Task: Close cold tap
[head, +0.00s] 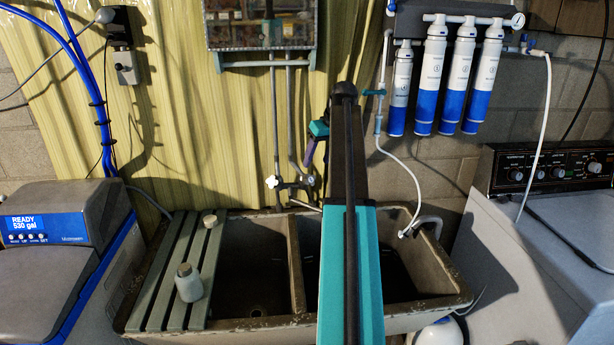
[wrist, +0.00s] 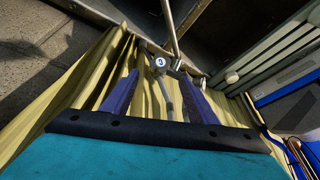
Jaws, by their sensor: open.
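The tap assembly (head: 290,184) is on the wall above the sink, below two vertical pipes. A pale handle (head: 272,182) shows on its left side; the right side is close to my gripper and partly hidden by my arm. I cannot read the mark surely. My gripper (wrist: 158,74) is open, its purple fingers on either side of the tap in that view; contact cannot be told. In the head view a purple finger (head: 310,153) shows above the tap.
The double sink (head: 252,322) is below, with a slatted board (head: 160,275) and two small containers on its left. A water softener (head: 45,228) stands left, a washing machine (head: 545,215) right. Filter cartridges (head: 432,75) and a white hose (head: 405,165) hang right of my arm.

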